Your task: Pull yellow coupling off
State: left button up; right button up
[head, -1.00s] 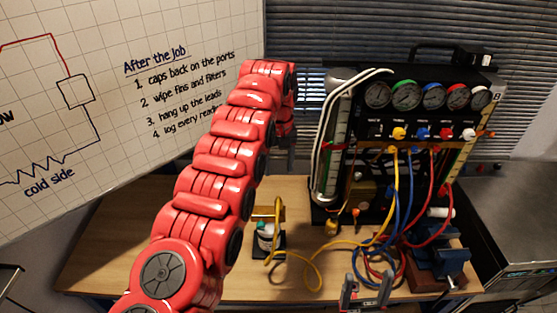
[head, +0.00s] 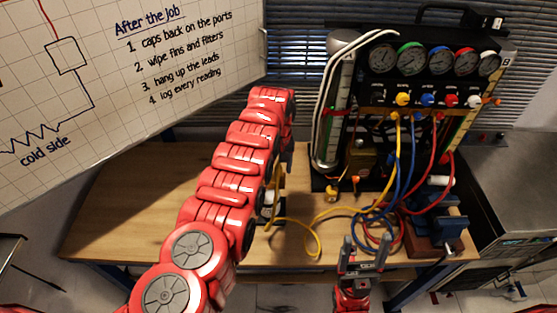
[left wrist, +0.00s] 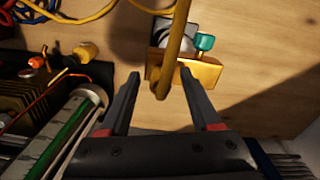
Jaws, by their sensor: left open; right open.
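The yellow hose (head: 316,232) lies in a loop on the bench. In the left wrist view a thick yellow piece (left wrist: 172,50), probably the coupling or hose end, stands before a brass block (left wrist: 201,72) with a teal knob (left wrist: 205,41). My left gripper (left wrist: 159,73) is open, its fingers on either side of the yellow piece; I cannot tell whether they touch it. In the head view my arm hides these fingers and most of the brass block's stand. My right gripper (head: 363,250) is open and empty at the bench's front edge.
The gauge panel (head: 440,85) stands at the back right, with yellow, blue (head: 406,180) and red hoses hanging from it. A blue vise (head: 437,228) sits at the bench's right end. The bench (head: 130,215) is clear on the left.

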pick_arm(q)
jog(key=shift+s, duration=0.1)
grip_shut()
dwell(0.6)
